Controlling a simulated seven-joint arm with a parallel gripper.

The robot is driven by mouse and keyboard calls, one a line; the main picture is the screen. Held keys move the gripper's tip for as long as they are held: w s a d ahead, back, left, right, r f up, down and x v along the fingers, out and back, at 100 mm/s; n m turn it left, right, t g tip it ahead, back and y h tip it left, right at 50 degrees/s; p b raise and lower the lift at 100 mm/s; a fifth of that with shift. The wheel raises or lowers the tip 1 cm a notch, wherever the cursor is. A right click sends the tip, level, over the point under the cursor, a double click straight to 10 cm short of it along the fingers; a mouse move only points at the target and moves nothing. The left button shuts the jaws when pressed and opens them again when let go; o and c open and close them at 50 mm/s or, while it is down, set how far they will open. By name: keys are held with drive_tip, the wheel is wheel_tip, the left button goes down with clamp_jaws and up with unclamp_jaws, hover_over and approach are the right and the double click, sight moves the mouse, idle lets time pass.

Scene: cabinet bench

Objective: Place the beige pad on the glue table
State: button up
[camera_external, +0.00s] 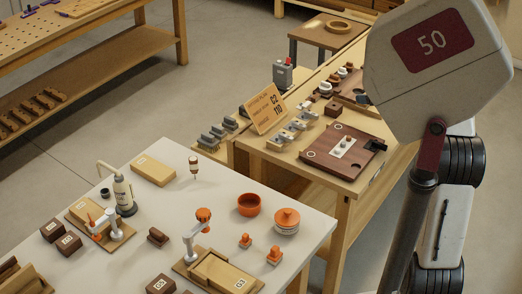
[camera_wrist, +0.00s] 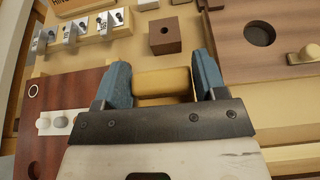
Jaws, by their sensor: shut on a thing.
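In the wrist view my gripper (camera_wrist: 163,78) is shut on the beige pad (camera_wrist: 164,84), a small tan block between its two blue fingers. The pad is over the wooden bench, beside a brown cube with a hole. In the external view my arm hides the pad and most of the gripper. A white-topped table (camera_external: 222,184) stands at the front left with a glue-like bottle (camera_external: 123,195) on it; I take it for the glue table, though no label is readable.
On the wooden bench are a dark wood board (camera_external: 323,161), several metal clamps (camera_external: 290,132) and a sign (camera_external: 266,108). The white table holds an orange bowl (camera_external: 249,204), an orange-lidded pot (camera_external: 286,219), a beige block (camera_external: 153,170) and fixtures. Some of its top is bare.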

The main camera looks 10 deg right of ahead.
drive_tip(key=shift+a, duration=0.1)
drive_tip(key=s+a+n+g+y, duration=0.1)
drive_tip(key=s+a+n+g, duration=0.25)
drive_tip(key=a, duration=0.95)
drive_tip(key=s+a+n+g+y, duration=0.2)
drive_tip(key=s+a, duration=0.3)
drive_tip(key=a, duration=0.8)
drive_tip(key=s+a+n+g+y, duration=0.1)
drive_tip(key=s+a+n+g, duration=0.3)
drive_tip(key=a, duration=0.9)
drive_tip(key=s+a+n+g+h, duration=0.2)
drive_tip(key=s+a+n+g, duration=0.2)
drive_tip(key=s+a, duration=0.9)
drive_tip(key=s+a+n+g+h, duration=0.2)
drive_tip(key=s+a+n+g, duration=0.2)
drive_tip(key=s+a, duration=0.9)
drive_tip(key=s+g, duration=0.1)
drive_tip(key=s, duration=0.4)
drive_tip(key=shift+s+a+r+g, duration=0.15)
drive_tip(key=shift+s+a+g, duration=0.15)
drive_tip(key=shift+a+g, duration=0.1)
drive_tip(key=shift+n, duration=0.25)
drive_tip(key=shift+f, duration=3.15)
drive_tip(key=shift+f, duration=1.85)
